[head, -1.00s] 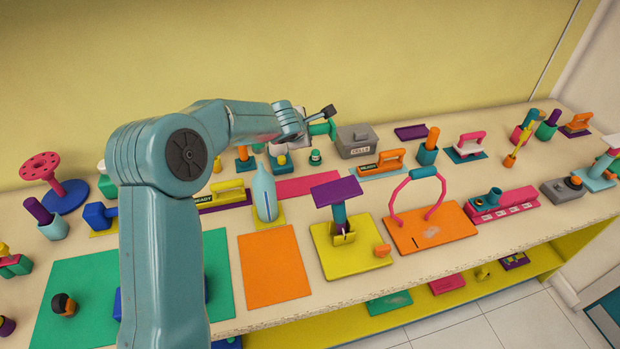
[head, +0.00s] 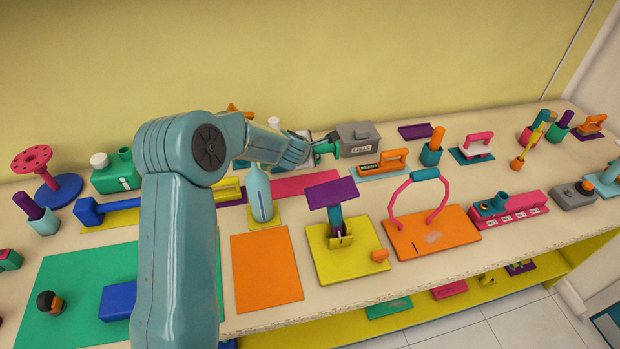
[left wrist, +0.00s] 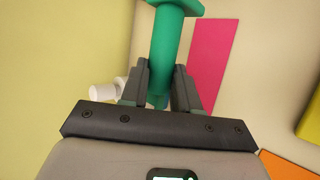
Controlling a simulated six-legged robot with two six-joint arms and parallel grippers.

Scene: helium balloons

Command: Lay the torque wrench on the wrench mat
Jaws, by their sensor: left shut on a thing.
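My left gripper (head: 312,152) is shut on a green bar-shaped tool (head: 330,147), which I take to be the torque wrench. In the left wrist view the green shaft (left wrist: 172,50) stands between the two dark fingers (left wrist: 160,88), with a wider green end beyond them. The tool is above the bench, in front of the grey box in the head view. A long, bare pink mat (head: 305,184), possibly the wrench mat, lies below and left of the gripper; it also shows in the left wrist view (left wrist: 213,60). My right gripper is out of view.
A grey box marked CELLS (head: 357,138) stands close to the tool. A pale blue bottle (head: 259,196) and a purple-topped stand (head: 333,195) are nearer the front. A bare orange mat (head: 266,272) lies in front. My left arm hides part of the bench.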

